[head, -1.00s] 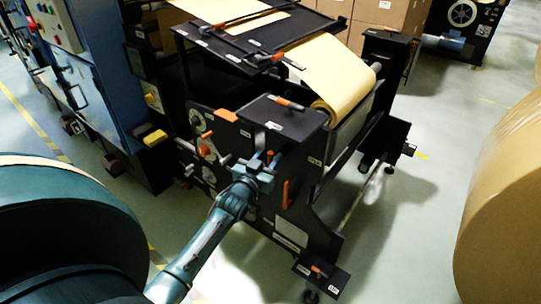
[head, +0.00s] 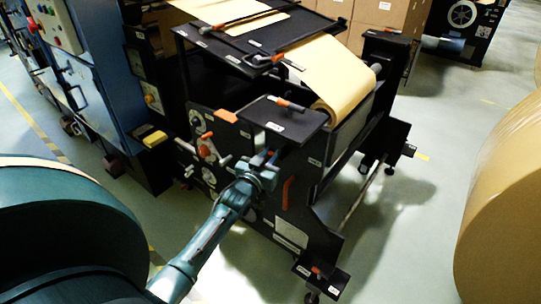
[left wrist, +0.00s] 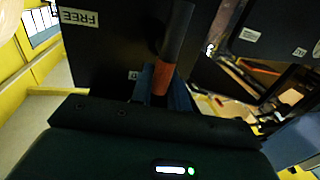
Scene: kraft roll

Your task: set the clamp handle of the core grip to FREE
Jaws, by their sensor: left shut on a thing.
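The clamp handle (left wrist: 175,35) shows in the left wrist view as a dark lever with an orange end (left wrist: 162,78). My left gripper (left wrist: 165,88) is shut on it, with a blue finger on each side of the orange end. A label reading FREE (left wrist: 78,17), upside down, is on the dark panel left of the handle. In the head view my left gripper (head: 266,160) is at the near face of the black machine (head: 300,200), below its small shelf; the handle is mostly hidden there. My right gripper is not in view.
A dial with orange and grey knobs (head: 206,150) is left of my left gripper, and an orange lever (head: 287,192) is to its right. A shelf with an orange-ended handle (head: 290,104) is above. A large kraft roll (head: 505,190) stands at right; floor between is open.

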